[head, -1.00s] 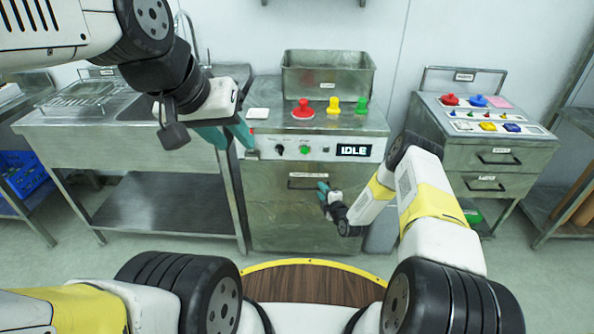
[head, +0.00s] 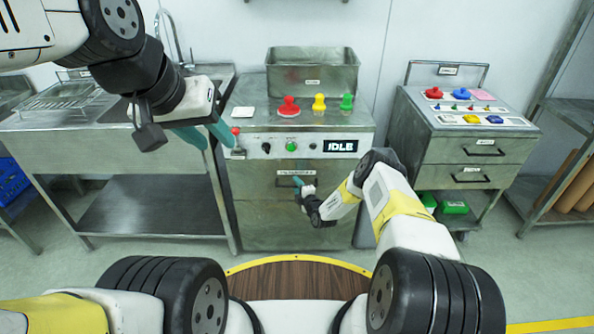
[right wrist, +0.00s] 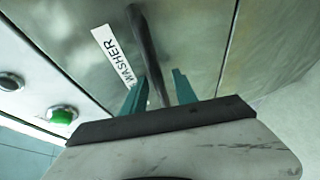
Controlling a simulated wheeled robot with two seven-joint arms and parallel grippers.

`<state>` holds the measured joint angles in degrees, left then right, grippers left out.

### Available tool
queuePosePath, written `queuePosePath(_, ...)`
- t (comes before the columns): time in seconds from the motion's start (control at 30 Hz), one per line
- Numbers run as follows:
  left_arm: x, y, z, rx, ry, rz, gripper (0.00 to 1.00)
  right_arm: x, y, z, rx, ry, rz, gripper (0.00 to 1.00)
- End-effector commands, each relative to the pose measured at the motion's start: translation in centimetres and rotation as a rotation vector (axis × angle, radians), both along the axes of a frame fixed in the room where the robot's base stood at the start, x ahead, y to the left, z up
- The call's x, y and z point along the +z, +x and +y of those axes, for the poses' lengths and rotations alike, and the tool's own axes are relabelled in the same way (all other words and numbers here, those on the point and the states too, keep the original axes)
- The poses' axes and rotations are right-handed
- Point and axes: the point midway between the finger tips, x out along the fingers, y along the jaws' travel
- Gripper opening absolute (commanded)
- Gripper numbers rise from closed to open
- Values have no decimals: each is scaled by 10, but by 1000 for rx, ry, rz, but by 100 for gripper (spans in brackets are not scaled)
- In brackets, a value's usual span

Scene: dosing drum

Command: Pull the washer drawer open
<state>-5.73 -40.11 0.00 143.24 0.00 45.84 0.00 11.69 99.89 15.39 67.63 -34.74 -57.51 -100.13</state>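The washer (head: 340,170) is a steel cabinet with an IDLE display. Its drawer (head: 245,185) has a dark bar handle (head: 283,185) and appears closed. My right gripper (head: 299,182) is at the handle. In the right wrist view, the handle (right wrist: 142,40) runs in between the teal fingers of my right gripper (right wrist: 160,88), beside the WASHER label (right wrist: 113,55). The fingers stand apart with gaps beside the bar, so the gripper looks open around it. My left gripper (head: 207,134) is open, its fingertip close to a red-knobbed lever (head: 236,132) at the washer's left edge.
A steel bin (head: 312,75) and red, yellow and green knobbed pieces (head: 319,103) stand on the washer top. A sink table (head: 110,150) is at left. A cart with drawers (head: 470,150) stands at right. Floor shows between washer and cart.

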Motion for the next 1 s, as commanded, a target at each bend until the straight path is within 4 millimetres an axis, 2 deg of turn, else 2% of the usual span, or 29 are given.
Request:
queuePosePath(0.13,0,0,0,0,0,0,36,0,0,0,0,0,0,32)
queuePosePath(0.3,0,0,0,0,0,0,36,0,0,0,0,0,0,0)
queuePosePath(1.0,0,0,0,0,0,0,36,0,0,0,0,0,0,0)
